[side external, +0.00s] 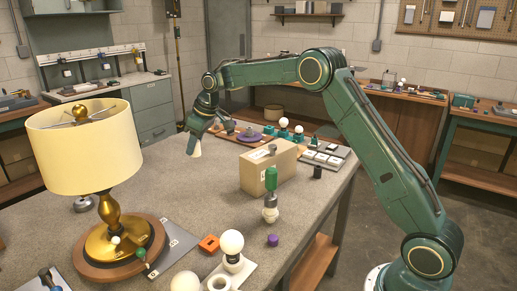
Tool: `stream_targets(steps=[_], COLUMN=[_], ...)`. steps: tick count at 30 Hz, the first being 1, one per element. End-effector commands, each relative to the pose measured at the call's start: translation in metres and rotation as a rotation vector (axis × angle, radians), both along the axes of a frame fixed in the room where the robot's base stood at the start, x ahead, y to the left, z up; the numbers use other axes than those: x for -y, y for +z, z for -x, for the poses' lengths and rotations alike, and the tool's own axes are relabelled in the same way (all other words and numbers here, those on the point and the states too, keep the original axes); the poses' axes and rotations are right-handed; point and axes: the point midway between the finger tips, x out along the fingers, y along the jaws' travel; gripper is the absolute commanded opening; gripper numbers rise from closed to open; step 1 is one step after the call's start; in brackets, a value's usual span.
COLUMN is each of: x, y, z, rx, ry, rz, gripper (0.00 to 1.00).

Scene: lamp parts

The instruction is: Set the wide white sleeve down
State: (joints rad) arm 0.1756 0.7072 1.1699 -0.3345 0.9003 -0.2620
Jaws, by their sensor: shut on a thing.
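The wide white sleeve (194,148) hangs under my gripper (197,132) in the side external view. My gripper is shut on it and points down. The sleeve looks pale and slightly flared toward its lower end. It is over the far left part of the grey table (215,190), to the right of the lampshade. I cannot tell from this one view how far its lower end is above the tabletop. The fingertips are small and partly merge with the sleeve's top.
A brass lamp with a cream shade (84,145) stands at the left. A cardboard box (268,166) sits right of the sleeve. Bare tabletop lies in front of the sleeve.

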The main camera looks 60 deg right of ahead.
Motion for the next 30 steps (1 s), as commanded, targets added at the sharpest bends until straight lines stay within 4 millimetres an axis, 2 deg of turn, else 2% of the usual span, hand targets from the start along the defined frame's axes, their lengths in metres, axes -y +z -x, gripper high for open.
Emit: stream_targets(steps=[7, 14, 21, 30], x=[0.021, 0.069, 0.124, 0.167], y=[0.002, 0.005, 0.007, 0.006], z=[0.013, 0.051, 0.115, 0.202], rx=[-0.005, -0.013, -0.022, -0.019], ry=[0.002, 0.014, 0.034, 0.059], rz=[0.004, 0.013, 0.017, 0.011], gripper=[0.07, 0.07, 0.07, 0.07])
